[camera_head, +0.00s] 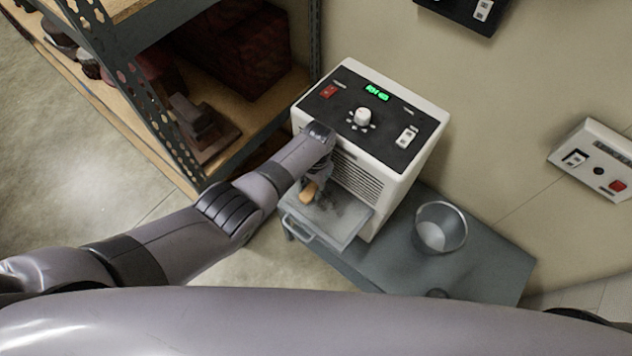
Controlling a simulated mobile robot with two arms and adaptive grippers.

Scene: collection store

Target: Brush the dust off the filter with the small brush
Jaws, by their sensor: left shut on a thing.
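The filter (334,222) is a flat grey tray-like panel with a handle at its front left. It sticks out from the lower front of a white machine (408,172) with a black control top. Dark dust shows on its surface near the machine. My left gripper (316,184) is over the filter, close to the machine's front, shut on the small brush (308,193). The brush's orange-tan wooden handle shows; its bristles are hidden or too small to tell. I cannot tell whether it touches the filter. My right gripper is not in view.
A grey table (490,262) carries the machine and a clear bucket (441,228) to its right. A metal shelf unit (150,95) with boxes stands close on the left. Wall-mounted control boxes are at the right.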

